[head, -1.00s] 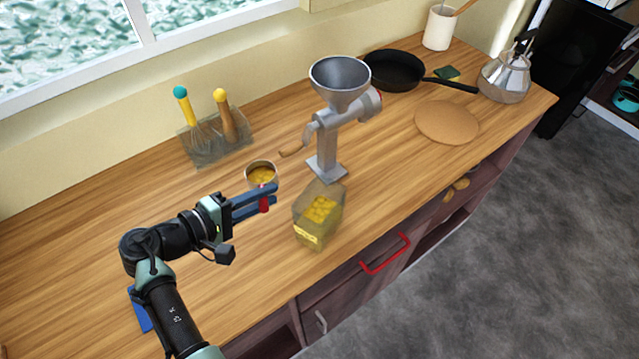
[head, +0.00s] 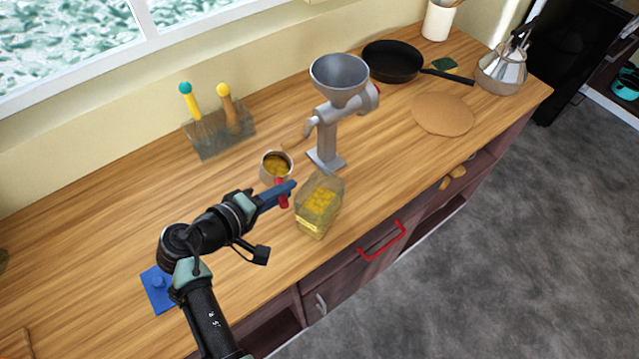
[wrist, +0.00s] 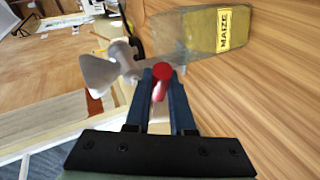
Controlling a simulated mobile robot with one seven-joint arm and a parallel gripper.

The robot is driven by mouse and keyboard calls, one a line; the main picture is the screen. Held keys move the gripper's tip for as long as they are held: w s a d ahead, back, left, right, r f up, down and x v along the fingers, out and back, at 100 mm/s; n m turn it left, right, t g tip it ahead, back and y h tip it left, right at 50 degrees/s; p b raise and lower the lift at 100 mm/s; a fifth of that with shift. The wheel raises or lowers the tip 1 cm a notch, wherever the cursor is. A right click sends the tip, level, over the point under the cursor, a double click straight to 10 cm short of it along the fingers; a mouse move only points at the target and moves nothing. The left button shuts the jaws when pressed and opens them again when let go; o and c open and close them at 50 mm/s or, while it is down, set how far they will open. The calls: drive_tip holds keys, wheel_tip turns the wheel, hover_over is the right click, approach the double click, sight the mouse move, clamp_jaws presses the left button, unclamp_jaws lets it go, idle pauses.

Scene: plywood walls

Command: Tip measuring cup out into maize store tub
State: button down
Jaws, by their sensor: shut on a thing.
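The measuring cup (head: 277,163) holds yellow maize and looks near upright in the head view. My gripper (head: 288,190) is shut on its red handle, which also shows between the fingers in the wrist view (wrist: 161,72). The cup's body is mostly hidden in the wrist view. The maize store tub (head: 319,207) is a see-through yellowish tub with maize inside, just right of my gripper on the counter. Its yellow MAIZE label shows in the wrist view (wrist: 224,28).
A grey hand mill (head: 326,130) with a funnel stands behind the tub. A utensil holder (head: 219,134) is at the back left. A frying pan (head: 392,62), a round board (head: 442,114) and a kettle (head: 502,72) are at the right. The counter's left is mostly clear.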

drive_tip(key=shift+s+d+r+m+y+p, duration=0.15)
drive_tip(key=shift+d+r+m+y+p, duration=0.1)
drive_tip(key=shift+d+m+y+p, duration=0.2)
drive_tip(key=shift+s+d+r+m+y+p, duration=0.2)
drive_tip(key=shift+d+y+p, duration=0.15)
drive_tip(key=shift+d+p, duration=0.25)
drive_tip(key=shift+s+d+r+m+y+p, duration=0.1)
drive_tip(key=shift+d+r+m+y+p, duration=0.15)
drive_tip(key=shift+d+m+y+p, duration=0.2)
drive_tip(key=shift+s+d+m+t+y, duration=0.15)
drive_tip(key=shift+d+m+t+y, duration=0.1)
drive_tip(key=shift+m+t+y, duration=0.1)
drive_tip(key=shift+f+m+y+b, duration=0.45)
drive_tip(key=shift+f+y+b, duration=0.15)
drive_tip(key=shift+f, duration=0.15)
idle(0.5)
drive_tip(key=shift+m+t+y+b, duration=0.35)
drive_tip(key=shift+m+t+y, duration=0.2)
drive_tip(key=shift+m+y, duration=0.45)
idle(1.7)
drive_tip(key=shift+s+d+f+m+t+y, duration=0.15)
drive_tip(key=shift+d+m+t+y, duration=0.2)
drive_tip(key=shift+d+y, duration=0.25)
idle(0.8)
drive_tip(key=shift+m+y+b, duration=0.3)
drive_tip(key=shift+m+b, duration=0.05)
idle(0.4)
